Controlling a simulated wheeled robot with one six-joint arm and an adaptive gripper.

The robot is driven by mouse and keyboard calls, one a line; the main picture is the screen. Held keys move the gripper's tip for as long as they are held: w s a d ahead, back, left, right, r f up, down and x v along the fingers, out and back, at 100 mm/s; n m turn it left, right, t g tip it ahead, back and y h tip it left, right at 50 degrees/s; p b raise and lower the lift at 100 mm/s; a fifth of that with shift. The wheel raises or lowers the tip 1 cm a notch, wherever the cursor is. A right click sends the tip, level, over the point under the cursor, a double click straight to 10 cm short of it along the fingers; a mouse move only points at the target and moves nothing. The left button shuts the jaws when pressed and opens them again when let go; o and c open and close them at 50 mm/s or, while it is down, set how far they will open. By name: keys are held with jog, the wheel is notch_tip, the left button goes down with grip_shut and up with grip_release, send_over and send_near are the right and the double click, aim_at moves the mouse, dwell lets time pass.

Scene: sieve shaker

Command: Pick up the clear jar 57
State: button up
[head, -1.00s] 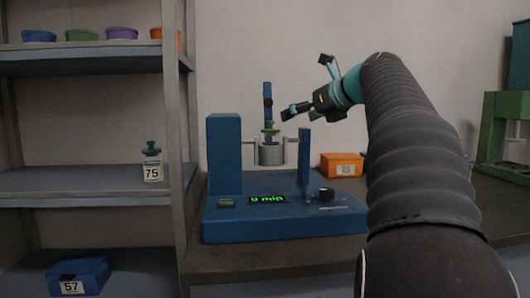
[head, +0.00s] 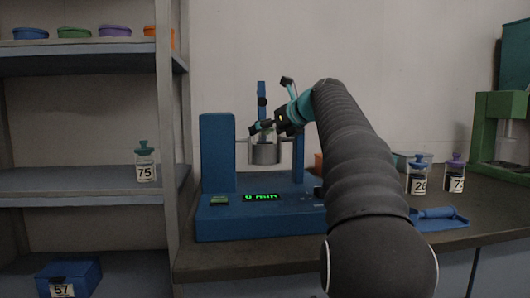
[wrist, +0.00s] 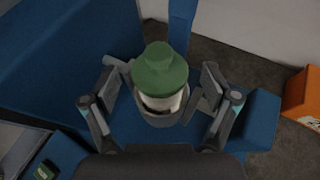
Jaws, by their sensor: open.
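A jar with a green lid (wrist: 160,72) sits in the grey cup holder (head: 266,153) of the blue shaker (head: 218,150). Its pale body shows just below the lid in the wrist view; no number on it can be read. My gripper (head: 266,127) is above the holder and hides the lid in the head view. In the wrist view my gripper (wrist: 161,82) is open, with one finger on each side of the lid and visible gaps between. No jar in view shows the label 57; a blue box (head: 70,277) on the lower left shelf does.
Jar 75 (head: 145,163) stands on the middle shelf. Two labelled jars (head: 417,176) (head: 455,174) stand on the bench at right, near a blue tray (head: 440,216). An orange box (wrist: 300,95) is right of the shaker. The shaker's blue post (wrist: 181,22) rises behind the jar.

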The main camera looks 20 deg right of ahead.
grip_shut()
dwell(0.3)
jog(key=shift+r, duration=0.1)
